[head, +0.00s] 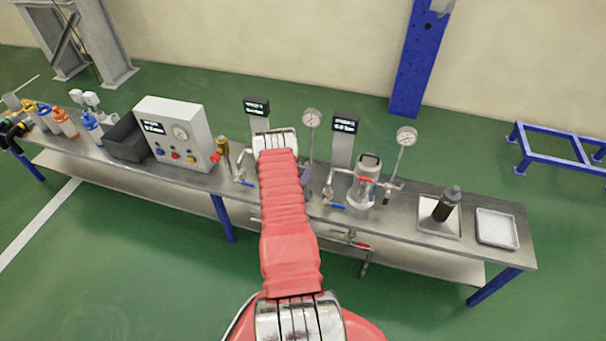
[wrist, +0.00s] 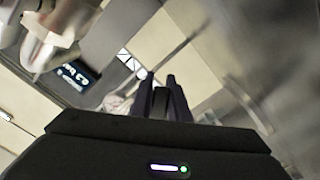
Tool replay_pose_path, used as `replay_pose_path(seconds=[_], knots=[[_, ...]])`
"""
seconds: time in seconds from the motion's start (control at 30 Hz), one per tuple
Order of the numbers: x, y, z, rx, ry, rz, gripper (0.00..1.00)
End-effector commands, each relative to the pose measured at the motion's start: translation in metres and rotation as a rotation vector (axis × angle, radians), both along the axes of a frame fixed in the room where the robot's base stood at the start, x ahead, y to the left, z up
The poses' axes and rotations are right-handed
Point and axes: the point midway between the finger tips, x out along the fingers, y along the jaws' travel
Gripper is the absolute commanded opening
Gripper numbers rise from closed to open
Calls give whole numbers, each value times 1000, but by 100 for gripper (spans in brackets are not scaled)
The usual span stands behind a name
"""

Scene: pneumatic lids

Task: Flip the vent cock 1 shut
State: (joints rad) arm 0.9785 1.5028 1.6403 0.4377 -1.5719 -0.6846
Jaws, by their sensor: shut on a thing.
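My gripper (wrist: 163,82) shows as two dark fingers close together in the wrist view. A small dark piece fills the gap between them; it appears to be the lever of vent cock 1, but the picture is too dim to be sure. In the head view my red arm reaches over the bench and hides the gripper and most of the left station. The left station's dark display (head: 256,107) and gauge (head: 311,119) show beside the arm. A blue lever (head: 243,183) sticks out left of the arm.
A control box (head: 174,137), a black bin (head: 126,138) and bottles stand left on the steel bench.

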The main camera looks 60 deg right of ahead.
Motion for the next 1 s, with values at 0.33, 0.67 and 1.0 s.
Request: replay_pose_path(seconds=[0.33,0.67,1.0], knots=[[1,0,-1,3,-19,2,0],[8,2,-6,27,-165,3,0],[19,3,-10,69,-429,4,0]])
